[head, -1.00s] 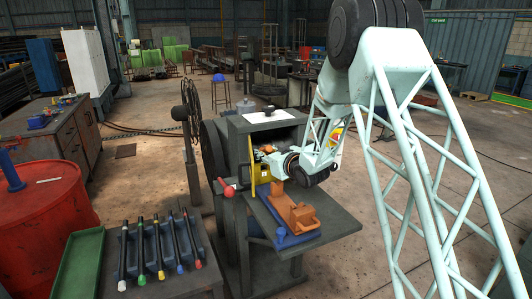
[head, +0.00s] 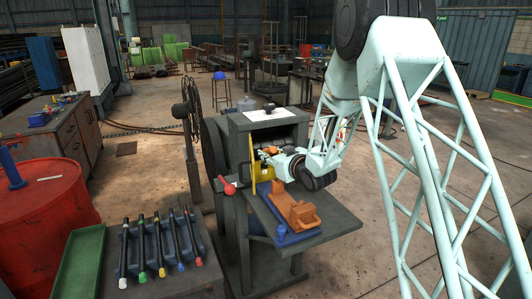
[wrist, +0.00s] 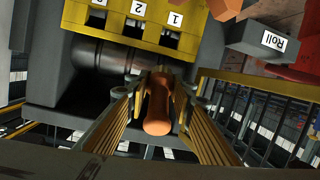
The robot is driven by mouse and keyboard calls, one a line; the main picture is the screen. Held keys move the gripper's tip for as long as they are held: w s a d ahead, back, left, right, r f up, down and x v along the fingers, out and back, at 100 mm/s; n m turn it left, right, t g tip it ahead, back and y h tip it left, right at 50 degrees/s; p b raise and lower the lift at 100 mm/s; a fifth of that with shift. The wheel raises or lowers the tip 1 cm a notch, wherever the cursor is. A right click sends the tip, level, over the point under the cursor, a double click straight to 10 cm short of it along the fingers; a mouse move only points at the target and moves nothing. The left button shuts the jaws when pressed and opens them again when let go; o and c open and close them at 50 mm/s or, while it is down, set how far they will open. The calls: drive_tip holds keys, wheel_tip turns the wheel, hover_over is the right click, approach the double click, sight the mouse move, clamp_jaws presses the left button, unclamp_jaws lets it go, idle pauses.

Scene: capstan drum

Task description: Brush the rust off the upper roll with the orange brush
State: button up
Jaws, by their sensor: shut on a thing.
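The orange brush (wrist: 158,105) is between the fingers of my gripper (wrist: 157,112) in the wrist view. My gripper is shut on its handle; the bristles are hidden. A grey, smooth-looking roll (wrist: 105,57) lies behind the brush, beneath a yellow plate (wrist: 140,25) with numbered square openings. The brush's far end overlaps the roll in the picture; I cannot tell whether they touch. In the head view my gripper (head: 277,158) is at the front opening of the grey machine (head: 240,127), with the orange brush showing (head: 270,150). The rolls inside are hidden there.
An orange block-like part (head: 297,208) sits on a blue base on the machine's front table (head: 338,222). A red-knobbed lever (head: 228,187) sticks out at left. A rack of coloured-tip rods (head: 160,245), a green tray (head: 78,262) and a red drum (head: 45,230) stand left.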

drive_tip(key=shift+f+v, duration=0.15)
drive_tip(key=shift+v, duration=0.55)
drive_tip(key=shift+f+v, duration=0.15)
drive_tip(key=shift+v, duration=0.55)
drive_tip(key=shift+s, duration=0.2)
drive_tip(key=shift+f+v, duration=0.15)
drive_tip(key=shift+v, duration=0.5)
drive_tip(key=shift+f+v, duration=0.15)
drive_tip(key=shift+v, duration=0.55)
drive_tip(key=shift+w+a, duration=0.15)
drive_tip(key=shift+w+r+x, duration=0.1)
drive_tip(key=shift+r+x, duration=0.15)
drive_tip(key=shift+x, duration=1)
drive_tip(key=shift+w+r+x, duration=0.1)
drive_tip(key=shift+r+x, duration=0.2)
drive_tip(key=shift+x, duration=0.9)
drive_tip(key=shift+w+r+x, duration=0.1)
drive_tip(key=shift+r+x, duration=0.15)
drive_tip(key=shift+x, duration=1)
drive_tip(key=shift+w+a, duration=0.1)
drive_tip(key=shift+w, duration=0.3)
drive_tip(key=shift+w+d, duration=0.45)
drive_tip(key=shift+d, duration=0.45)
drive_tip(key=shift+w+d, duration=0.45)
drive_tip(key=shift+d, duration=0.45)
